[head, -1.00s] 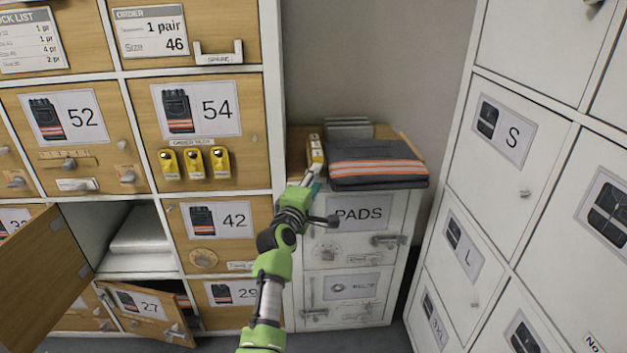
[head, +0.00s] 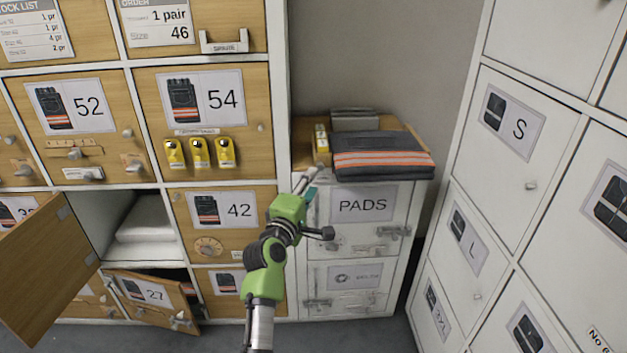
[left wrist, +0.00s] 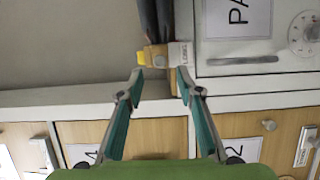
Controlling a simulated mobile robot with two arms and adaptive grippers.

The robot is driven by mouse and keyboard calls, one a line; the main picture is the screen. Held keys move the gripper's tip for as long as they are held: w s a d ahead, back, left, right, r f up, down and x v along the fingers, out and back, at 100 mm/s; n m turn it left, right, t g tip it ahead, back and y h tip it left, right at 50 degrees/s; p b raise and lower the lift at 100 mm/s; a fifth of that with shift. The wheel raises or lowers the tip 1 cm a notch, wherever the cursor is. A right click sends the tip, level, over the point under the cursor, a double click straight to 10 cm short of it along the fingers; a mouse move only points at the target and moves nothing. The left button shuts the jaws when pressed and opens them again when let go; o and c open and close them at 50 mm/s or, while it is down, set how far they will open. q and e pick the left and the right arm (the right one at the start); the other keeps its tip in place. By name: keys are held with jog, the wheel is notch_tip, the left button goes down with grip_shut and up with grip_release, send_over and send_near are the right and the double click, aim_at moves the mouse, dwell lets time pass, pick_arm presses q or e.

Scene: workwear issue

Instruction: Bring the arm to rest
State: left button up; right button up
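My left gripper (head: 310,178) is in front of the white PADS cabinet, near the left front edge of its wooden top. In the left wrist view its two teal fingers (left wrist: 160,82) stand apart, with nothing between them. Dark folded workwear with orange and pale stripes (head: 380,155) lies on the cabinet top, apart from the gripper. My right gripper is not in view.
A small yellow item (head: 321,144) and a grey stack (head: 354,119) are on the cabinet top. Locker doors hang open at lower left, one large (head: 45,275) and one marked 27 (head: 150,300). White lockers (head: 520,150) stand at right.

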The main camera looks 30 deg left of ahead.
pick_arm(q)
jog(key=shift+f, duration=0.1)
dwell(0.4)
